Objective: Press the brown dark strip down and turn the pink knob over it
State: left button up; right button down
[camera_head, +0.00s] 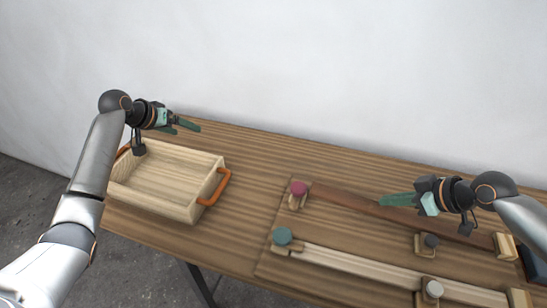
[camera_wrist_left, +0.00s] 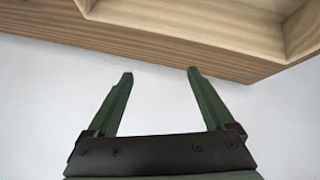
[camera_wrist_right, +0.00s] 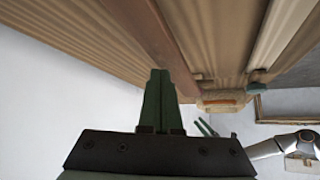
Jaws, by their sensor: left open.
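The brown dark strip (camera_head: 345,201) runs from beside the pink knob (camera_head: 299,188) toward wooden blocks at the right. The pink knob sits on a small light wooden piece at the strip's left end. My right gripper (camera_head: 382,200) appears over the middle of the strip, its fingers together and pointing left. In the right wrist view its shut fingers (camera_wrist_right: 160,72) show with the strip (camera_wrist_right: 150,40) beyond; contact with it cannot be told. My left gripper (camera_head: 190,128) is open and empty near the back of the tray, also in the left wrist view (camera_wrist_left: 160,73).
A wooden tray (camera_head: 190,213) with orange handles (camera_head: 222,187) stands at the left. A pale strip (camera_head: 350,263) with a teal knob (camera_head: 282,236) lies nearer me. A grey knob (camera_head: 431,241) and a white knob (camera_head: 434,289) stand at the right. A wall closes the back.

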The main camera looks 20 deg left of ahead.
pick_arm(q)
jog(key=d+r+m+g+h, duration=0.25)
jog(key=d+m, duration=0.35)
jog(key=d, duration=1)
jog(key=m+g, duration=0.3)
jog(key=m, duration=0.4)
send_near(297, 187)
jog(key=shift+y, duration=0.45)
jog(key=x, duration=0.6)
jog(key=d+x, duration=0.1)
jog(key=x, duration=0.3)
jog(key=shift+a+r, duration=0.1)
jog(key=shift+r, duration=0.1)
jog(key=c, duration=1.3)
jog(key=shift+c, duration=0.2)
pick_arm(e)
jog(key=shift+f, duration=0.2)
jog(key=shift+f, duration=0.55)
